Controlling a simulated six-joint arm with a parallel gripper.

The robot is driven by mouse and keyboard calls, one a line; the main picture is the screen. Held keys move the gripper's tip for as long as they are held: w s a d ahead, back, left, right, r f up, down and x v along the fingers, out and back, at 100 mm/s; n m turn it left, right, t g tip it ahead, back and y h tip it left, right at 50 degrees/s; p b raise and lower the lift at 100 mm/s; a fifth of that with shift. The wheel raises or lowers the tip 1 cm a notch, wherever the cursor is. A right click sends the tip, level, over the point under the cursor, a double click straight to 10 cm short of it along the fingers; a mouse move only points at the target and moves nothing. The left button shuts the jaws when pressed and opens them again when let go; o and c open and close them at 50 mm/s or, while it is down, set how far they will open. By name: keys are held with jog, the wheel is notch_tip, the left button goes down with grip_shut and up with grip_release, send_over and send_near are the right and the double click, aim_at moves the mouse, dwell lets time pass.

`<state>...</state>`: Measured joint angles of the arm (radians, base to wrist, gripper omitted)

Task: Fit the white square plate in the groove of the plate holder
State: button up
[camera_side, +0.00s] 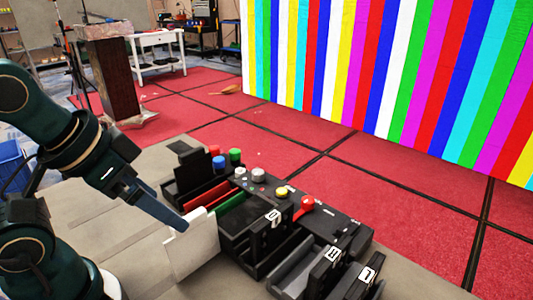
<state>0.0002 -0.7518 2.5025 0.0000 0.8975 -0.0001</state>
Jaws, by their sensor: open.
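The white square plate (192,250) stands upright, slightly tilted, at the front left end of the black plate holder (240,243). I cannot tell whether its lower edge sits in a groove. A red plate (207,195) and a green plate (231,204) stand in the black rack just behind it. My gripper (181,222) reaches down from the left, with its blue-grey fingers at the white plate's upper edge. The jaws are open, and the gap between them is hard to see from this side. Whether a finger touches the plate is unclear.
A black panel holds a red button (307,203), a yellow button (281,192) and grey knobs (258,174). Black numbered blocks (326,267) stand at the front right. Blue (218,162) and green (235,155) cylinders stand behind. The beige tabletop (110,232) is clear at left.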

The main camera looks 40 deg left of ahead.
jog(key=n+g+h, duration=0.6)
jog(key=n+h, duration=0.7)
jog(key=n, duration=0.5)
send_near(192, 224)
jog(key=shift+x, duration=6.15)
jog(key=c, duration=1.4)
